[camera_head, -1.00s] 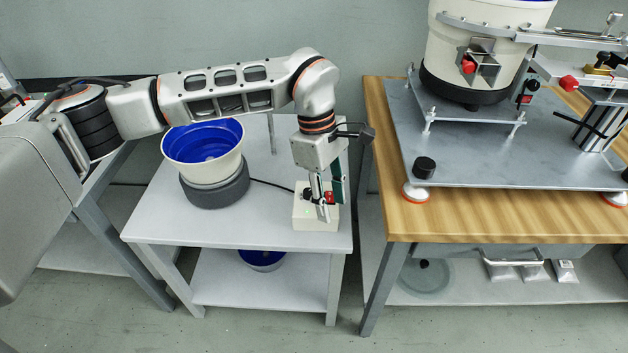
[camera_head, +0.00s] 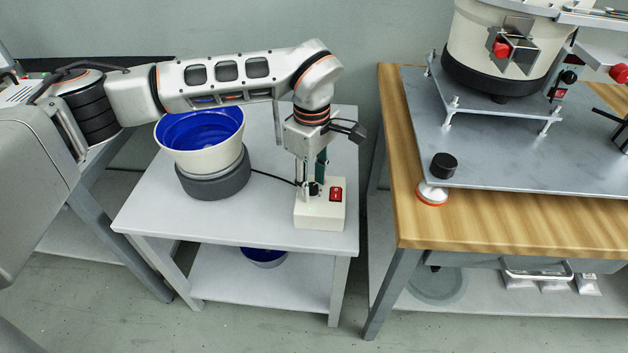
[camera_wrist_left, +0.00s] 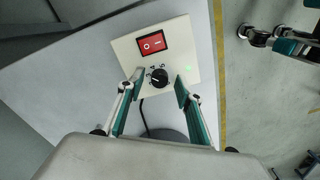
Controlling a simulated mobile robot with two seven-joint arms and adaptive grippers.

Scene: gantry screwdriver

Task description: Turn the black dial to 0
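The black dial (camera_wrist_left: 160,76) sits on a cream control box (camera_head: 320,217), beside a red rocker switch (camera_head: 336,194). Small printed numbers show around the dial in the left wrist view; where its mark points is too small to read surely. My left gripper (camera_head: 311,187) points down over the box. In the left wrist view its two fingers (camera_wrist_left: 159,83) are apart, one on each side of the dial, with gaps showing. A gripper-like part with teal pads, likely my right gripper (camera_wrist_left: 278,40), shows at the upper right of that view; its opening is unclear.
A white bowl feeder with blue inside (camera_head: 201,140) stands left of the box on the grey table (camera_head: 255,228). A small green light (camera_wrist_left: 188,68) glows on the box. A wooden table (camera_head: 480,222) with a larger machine stands right, across a gap.

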